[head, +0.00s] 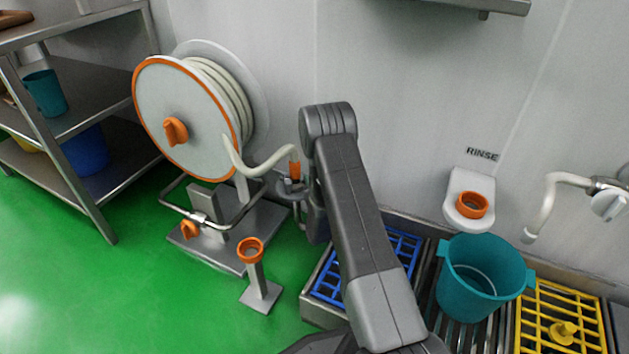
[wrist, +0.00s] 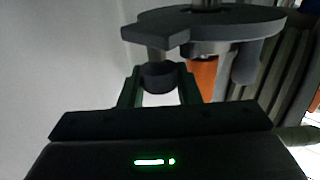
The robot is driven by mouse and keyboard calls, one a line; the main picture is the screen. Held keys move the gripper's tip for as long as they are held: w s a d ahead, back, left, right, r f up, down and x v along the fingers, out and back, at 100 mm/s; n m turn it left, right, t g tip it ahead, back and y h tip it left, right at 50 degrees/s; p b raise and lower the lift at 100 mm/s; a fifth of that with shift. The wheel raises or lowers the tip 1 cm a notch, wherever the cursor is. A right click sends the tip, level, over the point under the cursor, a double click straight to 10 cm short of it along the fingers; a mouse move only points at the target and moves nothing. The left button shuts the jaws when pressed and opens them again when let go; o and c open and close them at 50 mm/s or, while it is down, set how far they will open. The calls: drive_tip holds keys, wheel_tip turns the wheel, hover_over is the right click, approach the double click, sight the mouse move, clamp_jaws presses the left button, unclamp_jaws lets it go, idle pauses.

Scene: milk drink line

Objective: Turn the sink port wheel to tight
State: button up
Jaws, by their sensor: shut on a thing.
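The grey port wheel (head: 285,188) sits below the orange hose end (head: 294,169), beside the hose reel, and is partly hidden by my arm in the head view. In the wrist view the wheel (wrist: 225,24) is a flat grey disc with an arm sticking out to the left. A dark round knob (wrist: 158,75) is on a short post on that arm. My gripper (wrist: 158,84) is shut on this knob, one finger on each side. In the head view my gripper is mostly hidden behind my arm. I cannot tell how tight the wheel is.
The hose reel (head: 190,115) stands behind left, with a pale hose running to the port. An orange-topped post (head: 259,280) stands in front. A teal bucket (head: 478,285) and a yellow grate (head: 540,305) are at right. Green floor (head: 110,300) is free at left.

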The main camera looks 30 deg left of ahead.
drive_tip(key=shift+m+t+h, duration=0.3)
drive_tip(key=shift+t, duration=0.1)
drive_tip(key=o, duration=1)
drive_tip(key=shift+c, duration=0.2)
drive_tip(key=p+v, duration=0.3)
drive_tip(key=v, duration=1.1)
drive_tip(key=shift+p, duration=0.35)
drive_tip(key=shift+w, duration=0.1)
